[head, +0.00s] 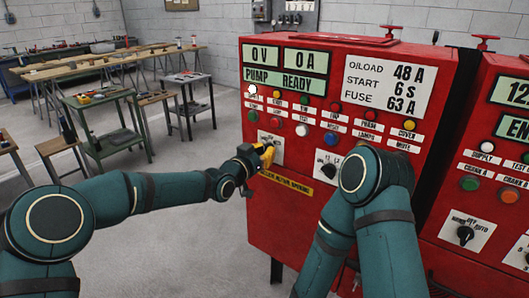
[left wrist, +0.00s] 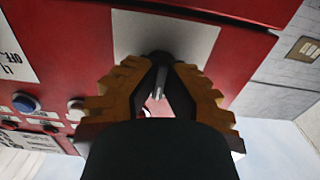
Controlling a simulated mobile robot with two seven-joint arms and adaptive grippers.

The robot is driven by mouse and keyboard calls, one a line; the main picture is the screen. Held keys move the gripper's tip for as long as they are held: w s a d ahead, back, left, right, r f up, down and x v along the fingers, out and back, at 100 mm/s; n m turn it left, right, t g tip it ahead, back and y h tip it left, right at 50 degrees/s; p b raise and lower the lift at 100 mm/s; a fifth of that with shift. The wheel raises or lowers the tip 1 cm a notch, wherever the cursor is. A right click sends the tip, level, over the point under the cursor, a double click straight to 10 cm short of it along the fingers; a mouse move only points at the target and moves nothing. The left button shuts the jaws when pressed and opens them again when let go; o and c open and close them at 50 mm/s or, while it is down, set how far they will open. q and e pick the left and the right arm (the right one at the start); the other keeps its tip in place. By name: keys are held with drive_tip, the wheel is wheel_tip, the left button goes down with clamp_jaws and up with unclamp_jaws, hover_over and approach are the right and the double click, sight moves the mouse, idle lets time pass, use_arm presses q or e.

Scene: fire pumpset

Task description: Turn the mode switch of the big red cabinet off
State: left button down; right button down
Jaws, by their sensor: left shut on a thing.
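The big red cabinet (head: 290,222) stands in the middle of the head view, with "PUMP READY" on its display. My left gripper (head: 268,152) is at a white switch plate (head: 277,140) on the left of its front. In the left wrist view the yellow-brown fingers (left wrist: 158,92) are shut on a dark knob (left wrist: 157,58) in front of that white plate (left wrist: 190,38), which I take as the mode switch. The knob's pointer and the plate's labels are mostly hidden, so I cannot tell its position. My right arm reaches in front of the cabinet; its gripper is hidden.
A second dark rotary knob (head: 329,170) on a white plate sits right of my left gripper. Buttons and lamps line the panel above. Another red cabinet (head: 462,255) stands at the right. Workbenches (head: 100,66) stand at the back left, with clear grey floor before them.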

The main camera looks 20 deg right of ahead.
use_arm(q)
drive_tip(key=shift+r, duration=0.35)
drive_tip(key=c, duration=1.3)
unclamp_jaws()
drive_tip(key=shift+o, duration=1.2)
drive_tip(key=shift+d, duration=0.1)
drive_tip(key=shift+d+f, duration=0.1)
drive_tip(key=shift+f, duration=0.1)
drive_tip(key=shift+s+a+f, duration=0.1)
drive_tip(key=shift+s+a, duration=0.05)
drive_tip(key=shift+a, duration=0.25)
drive_tip(key=v, duration=1.1)
drive_tip(key=shift+s, duration=0.15)
